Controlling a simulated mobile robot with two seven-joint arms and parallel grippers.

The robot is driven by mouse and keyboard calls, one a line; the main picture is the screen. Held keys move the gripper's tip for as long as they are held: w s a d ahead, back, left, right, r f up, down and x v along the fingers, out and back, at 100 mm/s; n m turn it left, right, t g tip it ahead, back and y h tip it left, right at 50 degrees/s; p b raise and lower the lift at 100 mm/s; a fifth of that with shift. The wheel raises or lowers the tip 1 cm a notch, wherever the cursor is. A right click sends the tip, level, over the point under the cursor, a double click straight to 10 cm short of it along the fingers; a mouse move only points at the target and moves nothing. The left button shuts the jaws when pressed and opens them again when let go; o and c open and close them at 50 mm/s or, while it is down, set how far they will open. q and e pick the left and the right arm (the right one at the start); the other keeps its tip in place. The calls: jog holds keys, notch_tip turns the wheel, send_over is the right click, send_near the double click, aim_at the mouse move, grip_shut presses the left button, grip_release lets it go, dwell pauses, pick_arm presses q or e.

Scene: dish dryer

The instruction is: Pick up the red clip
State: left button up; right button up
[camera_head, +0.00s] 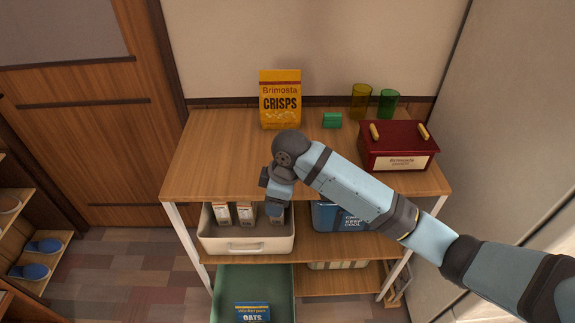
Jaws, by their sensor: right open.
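I cannot make out a red clip in the head view. A small green item (331,120), possibly a clip, lies on the wooden tabletop (215,160) toward the back. My right arm reaches in from the lower right across the table. My right gripper (273,212) is open at the table's front edge, pointing down over the white bin (246,246) on the shelf below. My forearm and wrist hide part of the tabletop and of the bin. My left gripper is not in view.
A yellow crisps bag (280,100), a yellow cup (361,101), a green cup (388,103) and a dark red box (398,160) stand on the table. White cartons (222,214) stand in the bin. A blue bin (340,218) sits right; a green bin (283,280) is below.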

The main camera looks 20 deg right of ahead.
jog(key=w+d+r+n+h, duration=0.1)
jog(key=w+d+r, duration=0.2)
jog(key=w+r, duration=0.3)
jog(key=w+d+r+h, duration=0.1)
jog(key=w+d+r, duration=0.3)
jog(key=w+r, duration=0.15)
jog(key=shift+g, duration=0.4)
jog(key=f, duration=0.9)
jog(key=f+b, duration=0.1)
jog(key=f, duration=0.4)
jog(key=shift+w+a, duration=0.2)
jog(key=shift+w, duration=0.2)
jog(key=c, duration=1)
